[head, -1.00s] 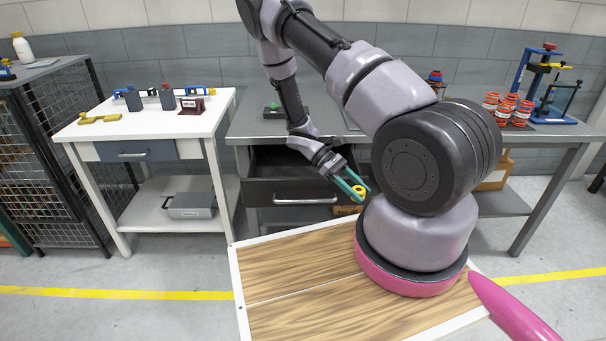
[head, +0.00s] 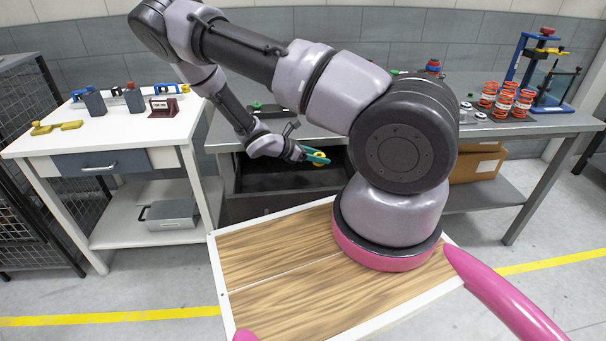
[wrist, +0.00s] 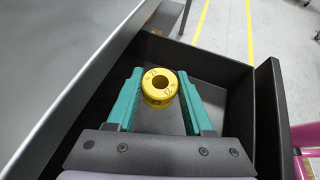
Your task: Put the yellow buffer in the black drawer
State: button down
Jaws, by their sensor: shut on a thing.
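The yellow buffer (wrist: 159,87) is a short ring with a centre hole. In the wrist view it sits between the green fingertips of my gripper (wrist: 160,92), which is shut on it. It also shows in the head view (head: 318,156) as a small yellow spot at the fingers' end. The black drawer (wrist: 237,97) is pulled open under the grey bench. In the wrist view the buffer is over the drawer's inside, whose floor is bare where it shows. In the head view my gripper (head: 316,157) hangs over the drawer (head: 262,200). The exact height above the drawer floor cannot be told.
The grey bench top (head: 232,128) edges the drawer's back. A white table (head: 95,140) with small parts stands at left. Orange spools (head: 505,102) and a blue press (head: 545,75) stand on the bench at right. Cardboard boxes (head: 478,163) lie under it.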

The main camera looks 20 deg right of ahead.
aim_at(318, 181)
notch_tip(318, 181, down, 8)
jog(key=shift+r, duration=0.1)
dwell(0.4)
jog(key=shift+c, duration=1.4)
grip_release()
jog(key=v, duration=1.2)
jog(key=s+a+r+m+y, duration=0.15)
jog(key=r+m+y, duration=0.45)
jog(key=r, duration=0.8)
jog(key=s+a+r+m+y, duration=0.1)
jog(key=s+r+m+y, duration=0.15)
jog(key=r+m, duration=0.85)
jog(key=s+r+m+t+y, duration=0.2)
jog(key=s+r, duration=0.5)
jog(key=r, duration=0.5)
jog(key=s+r+m+t+y, duration=0.3)
jog(key=s+r, duration=0.5)
jog(key=r, duration=0.5)
jog(key=shift+a+m+t+y, duration=0.15)
jog(key=shift+m+t+y, duration=0.2)
jog(key=shift+t, duration=0.55)
